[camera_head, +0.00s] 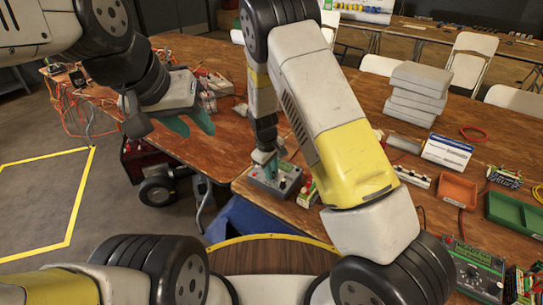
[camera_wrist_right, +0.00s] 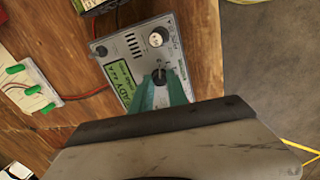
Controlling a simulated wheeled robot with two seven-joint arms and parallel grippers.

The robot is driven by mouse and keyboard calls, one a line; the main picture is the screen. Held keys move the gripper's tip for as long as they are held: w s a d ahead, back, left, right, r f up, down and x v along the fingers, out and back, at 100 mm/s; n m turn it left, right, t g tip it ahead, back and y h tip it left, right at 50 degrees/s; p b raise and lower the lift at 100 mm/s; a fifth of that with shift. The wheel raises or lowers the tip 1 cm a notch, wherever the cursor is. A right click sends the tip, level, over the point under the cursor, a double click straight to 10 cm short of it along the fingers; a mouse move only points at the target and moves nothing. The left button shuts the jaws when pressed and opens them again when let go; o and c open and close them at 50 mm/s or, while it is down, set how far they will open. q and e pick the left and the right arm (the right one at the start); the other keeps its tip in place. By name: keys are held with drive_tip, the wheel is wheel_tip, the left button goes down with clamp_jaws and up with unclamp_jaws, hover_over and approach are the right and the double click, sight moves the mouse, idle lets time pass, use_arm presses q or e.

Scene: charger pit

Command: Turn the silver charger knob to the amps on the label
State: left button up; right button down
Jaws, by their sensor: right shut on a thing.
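The grey charger (camera_head: 272,180) sits near the edge of the wooden table. My right gripper (camera_head: 266,157) points down at the charger. In the right wrist view its teal fingers (camera_wrist_right: 161,78) are shut on a second, small greyish knob (camera_wrist_right: 160,70), partly hidden between them. My left gripper (camera_head: 192,124) is open and empty, above the floor and table edge at left.
A second unit with a dial (camera_head: 474,272) stands at right, near an orange tray (camera_head: 457,188) and a green tray (camera_head: 514,213). Grey boxes (camera_head: 416,92) are stacked behind. In the wrist view, a white strip with green pieces (camera_wrist_right: 30,88) lies left of the charger.

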drive_tip(key=shift+m, duration=2.6)
drive_tip(key=c, duration=1.3)
unclamp_jaws()
wheel_tip(320, 180, up, 8)
drive_tip(key=s, duration=0.1)
drive_tip(key=shift+a+f, duration=0.15)
drive_tip(key=shift+a, duration=0.25)
